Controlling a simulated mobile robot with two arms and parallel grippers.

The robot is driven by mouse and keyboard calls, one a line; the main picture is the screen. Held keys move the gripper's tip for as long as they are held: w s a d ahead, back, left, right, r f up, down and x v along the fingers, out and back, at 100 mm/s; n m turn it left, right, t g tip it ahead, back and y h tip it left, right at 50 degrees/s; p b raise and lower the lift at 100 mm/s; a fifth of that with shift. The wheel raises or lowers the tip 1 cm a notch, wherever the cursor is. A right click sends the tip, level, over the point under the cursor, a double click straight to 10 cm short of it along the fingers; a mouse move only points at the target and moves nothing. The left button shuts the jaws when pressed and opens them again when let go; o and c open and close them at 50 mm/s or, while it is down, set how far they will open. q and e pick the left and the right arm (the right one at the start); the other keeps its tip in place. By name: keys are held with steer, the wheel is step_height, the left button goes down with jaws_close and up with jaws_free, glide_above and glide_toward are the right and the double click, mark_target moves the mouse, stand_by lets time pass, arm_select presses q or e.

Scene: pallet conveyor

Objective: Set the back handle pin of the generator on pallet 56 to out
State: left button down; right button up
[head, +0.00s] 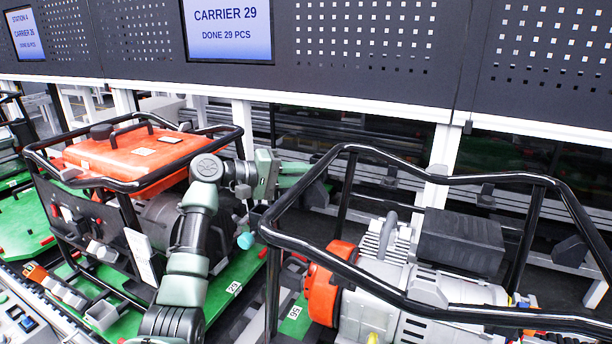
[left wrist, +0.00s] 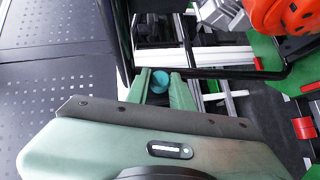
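The generator (head: 440,285) with a black tube frame and red round housing stands at right. Its pallet label (head: 295,312) is tilted and reads like 56 or 95. The red housing also shows in the left wrist view (left wrist: 285,12). My left gripper (head: 300,173) points right, behind the frame's back left corner. In the left wrist view (left wrist: 161,76) its green fingers are apart beside a black frame bar (left wrist: 230,73). A teal round piece (left wrist: 158,84) shows between them; contact cannot be told. A teal knob (head: 245,240) hangs below my wrist. The back handle pin is not clearly identifiable. My right gripper is out of view.
A second generator with an orange tank (head: 130,155) stands left on a green pallet labelled 29 (head: 233,287), close to my left arm. A white rail (head: 340,108) and dark perforated panels (head: 370,35) run along the back. A narrow gap separates the two generators.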

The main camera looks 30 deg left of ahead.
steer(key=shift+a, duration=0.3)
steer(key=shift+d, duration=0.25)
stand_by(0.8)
arm_select(q)
steer(key=shift+f, duration=0.1)
steer(key=shift+s+d, duration=0.1)
steer(key=shift+s, duration=0.75)
steer(key=c, duration=1.5)
jaws_free()
steer(key=shift+s, duration=0.1)
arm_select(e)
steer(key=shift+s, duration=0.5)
